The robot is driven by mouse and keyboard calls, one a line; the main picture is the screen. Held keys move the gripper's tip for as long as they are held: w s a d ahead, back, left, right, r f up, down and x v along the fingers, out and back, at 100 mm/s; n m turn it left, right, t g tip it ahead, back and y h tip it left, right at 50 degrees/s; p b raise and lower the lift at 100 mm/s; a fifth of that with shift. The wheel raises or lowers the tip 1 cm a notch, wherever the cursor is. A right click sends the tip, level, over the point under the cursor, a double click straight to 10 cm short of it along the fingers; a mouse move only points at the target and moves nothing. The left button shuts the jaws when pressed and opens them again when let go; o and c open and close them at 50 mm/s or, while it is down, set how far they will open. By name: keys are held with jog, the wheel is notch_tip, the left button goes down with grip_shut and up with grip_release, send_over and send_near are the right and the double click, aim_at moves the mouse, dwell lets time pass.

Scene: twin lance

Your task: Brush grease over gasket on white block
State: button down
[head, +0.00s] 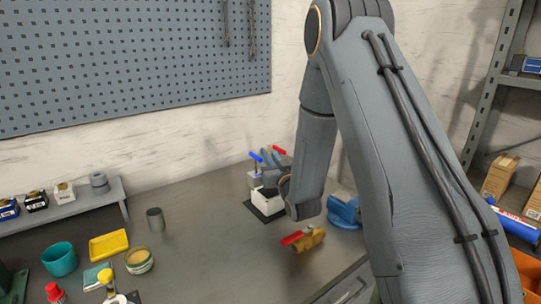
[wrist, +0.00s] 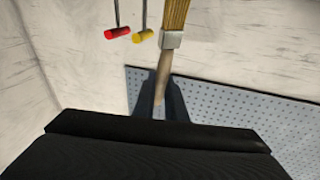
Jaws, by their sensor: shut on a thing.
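My gripper (wrist: 160,105) is shut on a brush (wrist: 163,72) in the wrist view. The brush has a wooden handle, a grey ferrule and tan bristles that run off the top edge. In the head view my arm reaches down beside the white block (head: 266,203), and the brush cannot be made out there. The white block sits on a black mat (head: 255,212) and has a dark top. I cannot make out the gasket or any grease on it. An open round tin (head: 139,261) with tan contents stands at the front left.
A blue-handled and a red-handled fitting rise behind the block. A grey cup (head: 155,219), yellow tray (head: 109,245) and teal cup (head: 59,259) stand left. The middle bench is clear.

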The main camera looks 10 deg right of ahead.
jog(key=shift+s+a, duration=0.15)
jog(key=shift+a, duration=0.1)
jog(key=shift+s+a, duration=0.25)
jog(key=shift+a, duration=0.3)
jog(key=shift+s+a, duration=0.2)
jog(key=shift+a, duration=0.35)
jog(key=shift+a, duration=0.1)
jog(key=shift+s+a, duration=0.25)
jog(key=shift+a, duration=0.2)
jog(key=shift+d, duration=0.1)
jog(key=shift+w+d+b, duration=0.3)
jog(key=shift+d+b, duration=0.1)
jog(key=shift+d, duration=0.15)
jog(key=shift+d, duration=0.1)
jog(key=shift+w+d+b, duration=0.2)
jog(key=shift+w+d, duration=0.05)
jog(key=shift+d, duration=0.3)
jog(key=shift+w+d+b, duration=0.15)
jog(key=shift+w+d, duration=0.1)
jog(key=shift+d, duration=0.3)
